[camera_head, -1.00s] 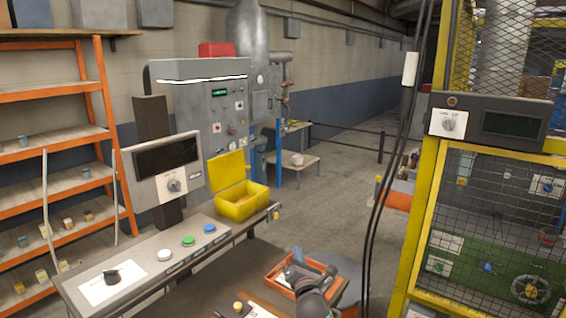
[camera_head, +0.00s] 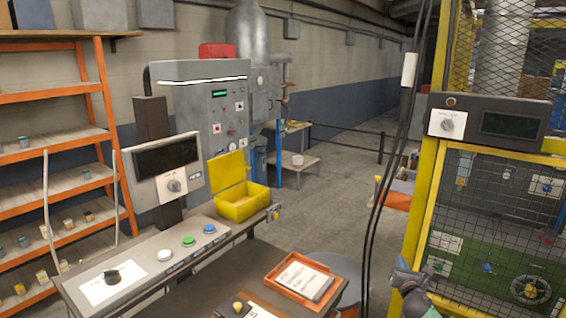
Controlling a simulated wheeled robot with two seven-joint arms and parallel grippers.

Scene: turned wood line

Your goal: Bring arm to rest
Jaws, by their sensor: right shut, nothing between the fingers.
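My right gripper (camera_head: 405,268) is at the lower right of the head view, in front of the base of the yellow caged machine. It is shut and empty, and it is apart from the table. Part of my right arm runs down out of the bottom edge below it. My left gripper is not in the view.
An orange tray (camera_head: 270,281) with a printed sheet (camera_head: 303,281) stands on the table's right end. A control panel (camera_head: 140,268) with coloured buttons and an open yellow box (camera_head: 240,206) stand left of it. The yellow cage frame (camera_head: 424,190) rises beside my right gripper.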

